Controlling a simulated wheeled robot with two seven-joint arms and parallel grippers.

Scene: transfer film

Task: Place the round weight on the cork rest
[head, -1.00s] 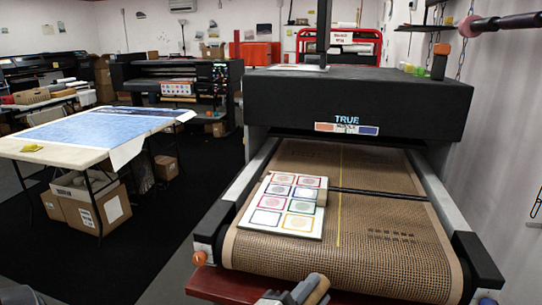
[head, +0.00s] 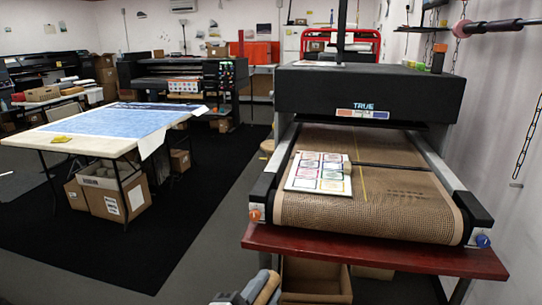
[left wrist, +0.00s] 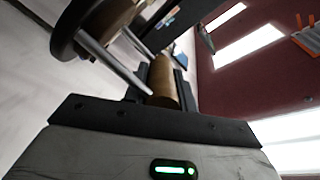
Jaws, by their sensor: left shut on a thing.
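My left gripper (head: 262,287) is at the bottom edge of the head view, in front of the conveyor dryer and partly cut off. In the left wrist view the left gripper (left wrist: 161,88) is shut on a brown cylinder (left wrist: 163,78), which sits between its two dark fingers. I cannot tell whether this cylinder is part of the round weight. No cork rest can be made out for certain. A small tan block stands at the right edge of the white sample board (head: 318,185) on the dryer belt. My right gripper is not in view.
The dryer belt (head: 375,215) stands on a red table (head: 400,258), with an open cardboard box (head: 316,281) below. A blue-covered table (head: 85,140) is at left. A dark disc and metal rod (left wrist: 115,62) are close to the fingers in the wrist view.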

